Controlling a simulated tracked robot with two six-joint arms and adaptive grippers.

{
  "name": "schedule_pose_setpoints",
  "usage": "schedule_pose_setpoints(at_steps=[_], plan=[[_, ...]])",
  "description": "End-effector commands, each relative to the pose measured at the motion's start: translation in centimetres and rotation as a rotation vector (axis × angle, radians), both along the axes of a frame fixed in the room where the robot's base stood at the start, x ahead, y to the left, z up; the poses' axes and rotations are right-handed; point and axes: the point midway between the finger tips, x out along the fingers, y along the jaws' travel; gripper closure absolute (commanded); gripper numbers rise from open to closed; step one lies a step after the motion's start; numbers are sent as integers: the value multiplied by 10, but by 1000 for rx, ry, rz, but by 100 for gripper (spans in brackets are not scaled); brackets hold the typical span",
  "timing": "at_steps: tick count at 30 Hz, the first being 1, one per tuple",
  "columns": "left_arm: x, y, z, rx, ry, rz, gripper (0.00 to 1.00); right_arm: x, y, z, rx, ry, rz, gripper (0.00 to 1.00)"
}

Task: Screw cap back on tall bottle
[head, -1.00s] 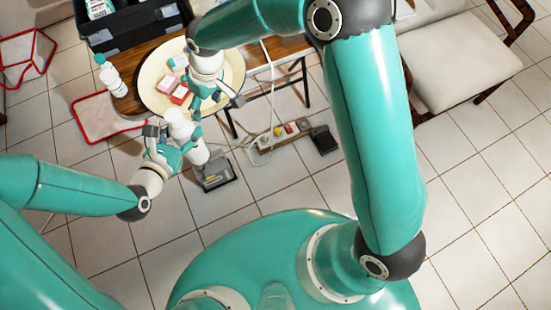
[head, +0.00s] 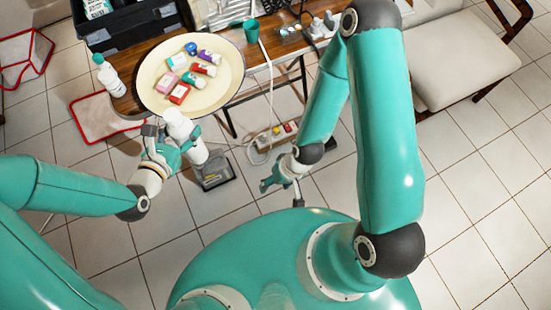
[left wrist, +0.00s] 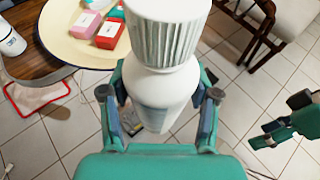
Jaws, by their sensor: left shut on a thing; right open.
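My left gripper (head: 172,146) is shut on a tall white bottle (head: 194,150), held upright in front of the table. The bottle's body (left wrist: 165,98) shows between the fingers in the left wrist view. A ribbed white cap (left wrist: 165,32) sits on top of it, its upper edge cut off by the frame; the cap (head: 174,116) also shows in the head view. I cannot tell how tightly it is screwed. My right gripper (head: 281,188) is open and empty, to the right of the bottle and apart from it; it also shows in the left wrist view (left wrist: 275,132).
A cream round tray (head: 225,92) with several small boxes lies on the wooden table (head: 150,52). A white bottle with a teal cap (head: 111,78) stands left of it. A power strip (head: 277,135) lies below.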

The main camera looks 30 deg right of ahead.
Motion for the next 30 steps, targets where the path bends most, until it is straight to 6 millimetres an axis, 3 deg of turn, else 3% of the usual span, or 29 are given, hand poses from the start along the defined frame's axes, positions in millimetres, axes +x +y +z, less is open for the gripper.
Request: schedule_pose_setpoints(at_steps=[5,8,15,21,30], plan=[[6,5,1,1,-3,27,100,0,0,0,0,0,1,34],[22,22,3,5,-4,113,100,1,0,0,0,-1,2,34],[74,102,12,9,-7,478,100,1,0,0,0,-1,2,34],[90,149,18,1,-3,680,100,1,0,0,0,-1,2,34],[91,154,18,1,-1,703,100,1,0,0,0,-1,2,36]])
